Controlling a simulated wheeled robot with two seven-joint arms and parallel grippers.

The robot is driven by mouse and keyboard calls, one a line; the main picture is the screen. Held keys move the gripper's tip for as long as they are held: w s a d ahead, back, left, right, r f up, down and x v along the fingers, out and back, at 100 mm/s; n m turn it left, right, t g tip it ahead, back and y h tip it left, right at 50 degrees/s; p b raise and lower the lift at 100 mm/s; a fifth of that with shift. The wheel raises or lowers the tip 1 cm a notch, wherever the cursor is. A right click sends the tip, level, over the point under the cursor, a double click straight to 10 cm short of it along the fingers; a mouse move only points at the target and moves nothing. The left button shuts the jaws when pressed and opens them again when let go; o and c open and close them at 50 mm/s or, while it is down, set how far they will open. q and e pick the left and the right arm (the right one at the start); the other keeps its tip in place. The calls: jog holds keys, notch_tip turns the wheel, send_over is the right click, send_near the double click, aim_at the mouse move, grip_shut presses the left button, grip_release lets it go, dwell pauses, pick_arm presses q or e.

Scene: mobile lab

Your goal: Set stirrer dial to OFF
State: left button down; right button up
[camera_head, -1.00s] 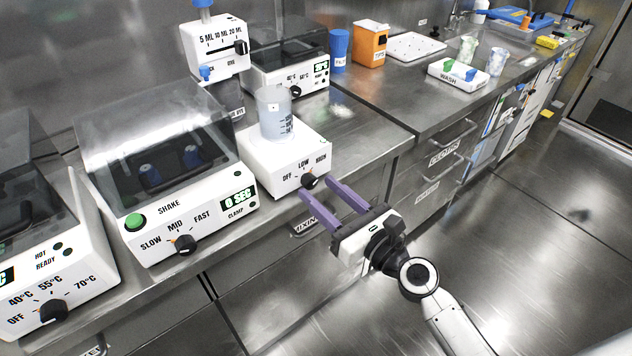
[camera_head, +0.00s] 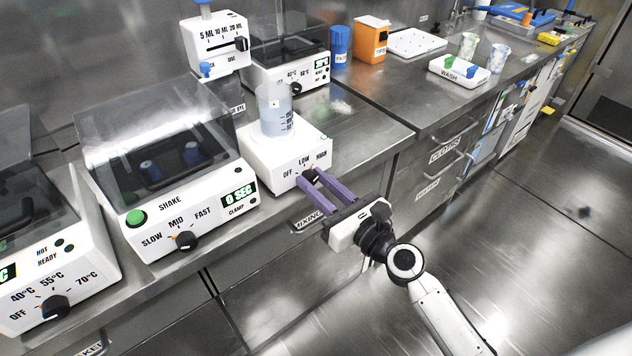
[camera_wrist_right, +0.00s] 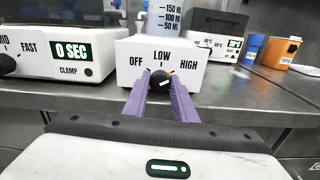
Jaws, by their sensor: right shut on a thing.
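The stirrer (camera_head: 285,150) is a white box on the bench with OFF, LOW and HIGH marked on its front. A clear beaker (camera_head: 274,110) stands on top of it. My left gripper is in neither view.
A shaker (camera_head: 180,190) with a clear lid stands left of the stirrer, and a heater (camera_head: 50,280) stands further left. A dispenser (camera_head: 215,50) is behind. The bench top (camera_head: 365,135) to the right of the stirrer is clear.

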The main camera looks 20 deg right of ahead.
jog(key=shift+n, duration=0.3)
jog(key=n, duration=0.5)
jog(key=shift+n+b, duration=0.3)
jog(key=shift+n, duration=0.1)
jog(key=n, duration=0.3)
jog(key=shift+n, duration=0.3)
jog(key=n, duration=0.3)
jog(key=shift+n, duration=0.3)
jog(key=n, duration=0.3)
jog(key=shift+n+p, duration=0.3)
jog(key=shift+p, duration=0.1)
jog(key=n+p, duration=0.1)
jog(key=n, duration=0.2)
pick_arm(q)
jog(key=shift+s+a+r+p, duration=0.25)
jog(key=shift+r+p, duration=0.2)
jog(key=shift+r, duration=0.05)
pick_arm(e)
jog(key=shift+n, duration=1.7)
jog(key=shift+f, duration=0.1)
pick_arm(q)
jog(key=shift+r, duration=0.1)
